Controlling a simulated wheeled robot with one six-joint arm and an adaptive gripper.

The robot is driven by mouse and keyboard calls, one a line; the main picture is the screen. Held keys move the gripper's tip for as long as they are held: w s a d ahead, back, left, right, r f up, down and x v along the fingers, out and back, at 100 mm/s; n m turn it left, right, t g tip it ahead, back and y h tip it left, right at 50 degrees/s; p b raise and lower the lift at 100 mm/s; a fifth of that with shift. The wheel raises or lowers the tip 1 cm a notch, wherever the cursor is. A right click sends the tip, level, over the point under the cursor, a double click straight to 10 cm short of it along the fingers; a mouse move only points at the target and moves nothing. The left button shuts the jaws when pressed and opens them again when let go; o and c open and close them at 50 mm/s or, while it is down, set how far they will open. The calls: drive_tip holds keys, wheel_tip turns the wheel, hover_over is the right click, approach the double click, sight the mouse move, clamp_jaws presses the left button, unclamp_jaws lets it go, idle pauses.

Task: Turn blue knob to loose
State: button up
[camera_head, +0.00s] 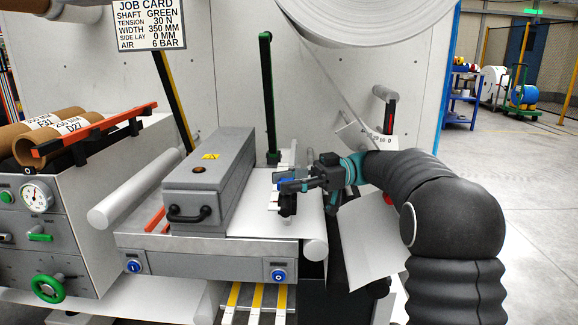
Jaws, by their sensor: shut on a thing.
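My gripper (292,185), teal and grey, reaches in from the right over the white web table (262,216). Its fingers are shut on a small blue knob (281,181), which shows only in part between the fingertips. The knob sits on top of a small dark block (287,206) standing on the table. The fingers hide most of the knob, and I cannot tell which way it is turned or read any mark on it.
A grey box with a black handle (212,180) stands left of my gripper. A green post (267,95) rises behind it. Two other blue round knobs (279,276) (134,267) are on the front panel. A large white roll (380,15) hangs above. A job card (149,25) hangs top left.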

drive_tip(key=shift+p, duration=0.3)
drive_tip(key=o, duration=1.2)
drive_tip(key=shift+c, duration=0.2)
